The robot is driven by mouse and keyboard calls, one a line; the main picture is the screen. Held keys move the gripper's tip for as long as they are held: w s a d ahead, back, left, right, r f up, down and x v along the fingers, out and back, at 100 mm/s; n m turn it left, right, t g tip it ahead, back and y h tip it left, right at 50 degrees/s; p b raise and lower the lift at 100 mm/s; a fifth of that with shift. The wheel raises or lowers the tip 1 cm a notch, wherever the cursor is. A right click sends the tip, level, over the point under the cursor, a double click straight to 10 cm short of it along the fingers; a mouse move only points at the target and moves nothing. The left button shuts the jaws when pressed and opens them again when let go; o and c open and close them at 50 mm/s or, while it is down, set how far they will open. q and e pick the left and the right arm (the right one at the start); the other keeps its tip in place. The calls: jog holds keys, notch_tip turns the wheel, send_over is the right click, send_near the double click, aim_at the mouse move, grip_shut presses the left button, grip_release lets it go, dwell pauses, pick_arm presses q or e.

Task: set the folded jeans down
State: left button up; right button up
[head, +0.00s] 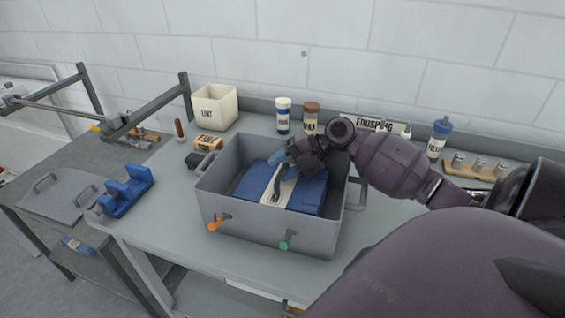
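The folded jeans (308,196) are a flat blue bundle inside an open grey box (268,231) on the bench. A cream band with a dark curved mark or strap crosses their middle. My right gripper (284,165) reaches in from the right, over the box and at the back of the jeans. A small blue piece shows by its tip; I cannot tell if it is cloth. The fingers are dark and small, so whether they are open or shut is unclear. My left gripper is not in view.
The box has orange (217,223) and green (287,240) valves in front. A LINT bin (214,107), bottles (283,116) and a wooden rack (478,167) stand along the back. A blue fixture (126,192) and grey lid (70,194) lie left.

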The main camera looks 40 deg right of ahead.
jog(key=shift+s+a+f+p, duration=0.15)
jog(key=shift+s+f+p, duration=0.15)
jog(key=shift+f, duration=0.15)
jog(key=shift+w+r+p, duration=0.1)
jog(key=shift+r+p, duration=0.25)
jog(key=shift+p, duration=0.05)
jog(key=b+v, duration=0.1)
jog(key=v, duration=1.1)
jog(key=shift+w+d+r, duration=0.2)
jog(key=shift+w+r, duration=0.05)
jog(key=shift+r, duration=0.1)
jog(key=shift+a, duration=0.1)
